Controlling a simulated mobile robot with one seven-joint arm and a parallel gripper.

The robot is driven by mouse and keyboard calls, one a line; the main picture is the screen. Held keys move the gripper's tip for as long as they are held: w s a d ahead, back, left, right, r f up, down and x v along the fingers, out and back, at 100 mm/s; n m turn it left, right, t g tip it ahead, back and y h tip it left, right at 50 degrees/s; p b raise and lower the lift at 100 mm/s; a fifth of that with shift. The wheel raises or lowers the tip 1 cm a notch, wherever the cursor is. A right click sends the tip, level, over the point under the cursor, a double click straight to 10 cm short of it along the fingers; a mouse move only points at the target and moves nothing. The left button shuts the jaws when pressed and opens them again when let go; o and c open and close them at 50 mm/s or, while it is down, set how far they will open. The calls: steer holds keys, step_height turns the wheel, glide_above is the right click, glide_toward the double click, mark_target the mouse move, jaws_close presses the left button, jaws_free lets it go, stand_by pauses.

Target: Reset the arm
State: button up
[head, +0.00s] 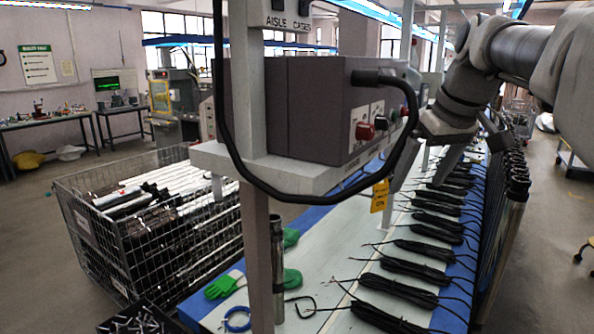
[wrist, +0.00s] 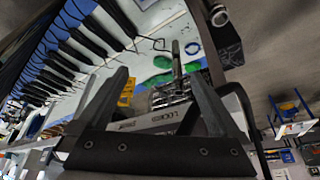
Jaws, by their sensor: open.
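My arm (head: 515,55) reaches in from the upper right of the head view. Black cable bundles (head: 408,290) lie in a row along the bench (head: 335,245), below and beyond the gripper. A yellow tag (head: 379,196) hangs close to the left of the fingers.
A grey post (head: 261,250) and the control box on its shelf stand close to the gripper. Green gloves (head: 224,285) and a blue cable loop (head: 237,319) lie on the bench. A wire cage (head: 95,245) of tubes stands at left. Open floor (head: 553,220) shows at right.

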steer(key=s+a+f+m, duration=0.1)
steer(key=s+a+f, duration=0.2)
steer(key=s+f, duration=0.5)
steer(key=s+a+f+m+t+h+b, duration=0.1)
steer(key=s+a+f, duration=0.3)
steer(key=s+f, duration=0.5)
steer(key=s+m, duration=0.1)
steer(key=s, duration=0.4)
steer(key=shift+f, duration=0.15)
stand_by(1.2)
